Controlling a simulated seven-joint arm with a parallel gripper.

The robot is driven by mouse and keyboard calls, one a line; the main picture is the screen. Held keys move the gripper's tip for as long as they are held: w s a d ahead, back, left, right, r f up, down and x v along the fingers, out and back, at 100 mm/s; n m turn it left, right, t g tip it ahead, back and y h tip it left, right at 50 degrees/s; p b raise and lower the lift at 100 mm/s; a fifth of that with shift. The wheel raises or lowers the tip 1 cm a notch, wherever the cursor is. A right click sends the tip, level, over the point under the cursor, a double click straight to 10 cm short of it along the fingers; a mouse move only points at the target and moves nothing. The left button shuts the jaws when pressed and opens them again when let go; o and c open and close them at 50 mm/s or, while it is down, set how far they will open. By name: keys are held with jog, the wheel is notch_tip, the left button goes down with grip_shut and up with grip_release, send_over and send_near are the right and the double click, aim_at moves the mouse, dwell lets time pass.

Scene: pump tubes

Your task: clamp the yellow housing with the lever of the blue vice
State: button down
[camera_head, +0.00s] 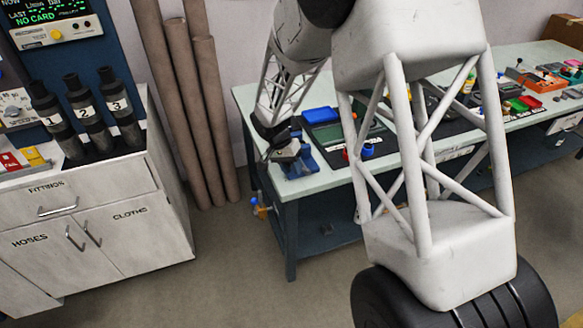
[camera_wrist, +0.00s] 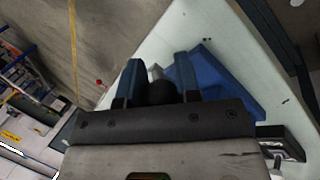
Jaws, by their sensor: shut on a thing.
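The blue vice (camera_head: 306,158) stands at the left corner of the pale green workbench, partly behind my gripper (camera_head: 282,152). In the wrist view the blue vice body (camera_wrist: 222,85) lies just right of my gripper (camera_wrist: 158,66). The two blue fingers are on either side of a dark round knob (camera_wrist: 161,93), which appears to be the vice lever's end, and are shut on it. A grey rod-like part shows just beyond the knob. I cannot make out the yellow housing in either view; the vice's jaws are not clearly visible.
The workbench (camera_head: 265,98) carries a blue box (camera_head: 320,115), a small blue-and-red item (camera_head: 367,151) and coloured bins (camera_head: 541,82) further right. A cabinet (camera_head: 100,220) with several black bottles stands at left, with brown rolls (camera_head: 205,110) beside it. Floor between is open.

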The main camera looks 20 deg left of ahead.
jog(key=shift+w+d+r+g+y, duration=0.25)
jog(key=shift+r+g+y, duration=0.1)
jog(key=shift+g+y, duration=0.15)
jog(key=shift+w+d+r+g+y, duration=0.2)
jog(key=shift+d+r+g+y, duration=0.1)
jog(key=shift+g+y, duration=0.15)
jog(key=c, duration=0.8)
grip_release()
jog(key=shift+a+r, duration=0.1)
jog(key=shift+v, duration=3.8)
